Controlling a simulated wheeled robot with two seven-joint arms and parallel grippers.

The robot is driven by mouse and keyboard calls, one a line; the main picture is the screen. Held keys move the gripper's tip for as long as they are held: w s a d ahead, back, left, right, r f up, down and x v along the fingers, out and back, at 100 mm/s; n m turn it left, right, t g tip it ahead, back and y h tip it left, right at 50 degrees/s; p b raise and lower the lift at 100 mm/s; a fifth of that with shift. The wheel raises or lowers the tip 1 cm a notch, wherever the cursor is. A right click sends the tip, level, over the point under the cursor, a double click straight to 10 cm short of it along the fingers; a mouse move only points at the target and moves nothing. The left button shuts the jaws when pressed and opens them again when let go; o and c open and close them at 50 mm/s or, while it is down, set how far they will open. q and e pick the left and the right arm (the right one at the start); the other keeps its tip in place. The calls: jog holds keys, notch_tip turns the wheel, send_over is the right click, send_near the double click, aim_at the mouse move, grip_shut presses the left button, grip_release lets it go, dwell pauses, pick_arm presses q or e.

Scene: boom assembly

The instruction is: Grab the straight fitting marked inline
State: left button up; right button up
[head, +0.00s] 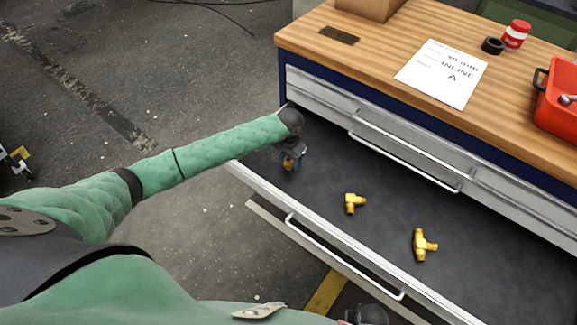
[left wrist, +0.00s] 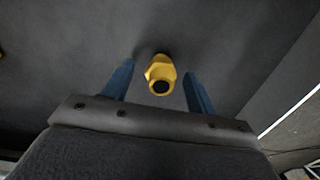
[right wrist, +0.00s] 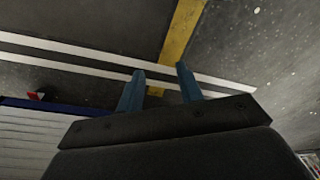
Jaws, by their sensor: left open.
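A brass fitting (head: 288,165) lies in the open drawer at its left end, partly hidden by my left gripper (head: 291,158). In the left wrist view the yellow fitting (left wrist: 160,75) shows a hex collar and a dark round opening, seen nearly end-on. It sits between the two blue fingers of my left gripper (left wrist: 160,88), with gaps on both sides. The left gripper is open. No marking is readable on it. My right gripper (right wrist: 161,83) is open and empty over the floor, outside the drawer.
A brass elbow-like fitting (head: 353,203) and a brass tee (head: 423,245) lie farther right in the drawer (head: 330,180). A paper reading "INLINE A" (head: 442,73), a red-and-white jar (head: 516,35), black ring (head: 492,46) and red toolbox (head: 560,100) are on the bench.

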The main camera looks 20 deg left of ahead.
pick_arm(q)
jog(key=shift+f, duration=0.25)
jog(key=c, duration=1.1)
pick_arm(e)
jog(key=shift+w+a+r, duration=0.1)
jog(key=shift+a+r, duration=0.05)
jog(key=shift+r, duration=0.7)
pick_arm(q)
jog(key=shift+r, duration=0.15)
